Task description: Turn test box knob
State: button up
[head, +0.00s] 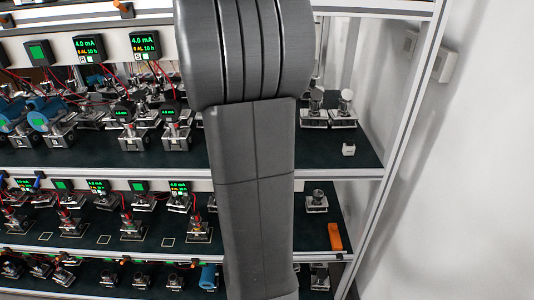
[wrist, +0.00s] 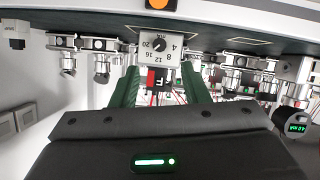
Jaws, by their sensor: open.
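The test box is a white box (wrist: 160,43) with a dial scale in mA, numbered from 4 to 20. It appears upside down at top centre in the wrist view. Its black knob (wrist: 159,45) sits in the middle of the scale. My gripper (wrist: 161,78) is open, with its two green fingers on either side of a line below the box. I cannot tell whether either finger touches it. A red and black block marked F (wrist: 157,80) shows between the fingers. In the head view my arm hides the gripper and the test box.
Shelves hold several transmitters and lit displays reading 4.0 mA (head: 88,48). A small white block (head: 348,149) and an orange object (head: 335,236) lie at the right shelf ends. Metal fittings (wrist: 100,62) flank the test box. A white wall is at right in the head view.

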jog(key=x, duration=0.8)
grip_shut()
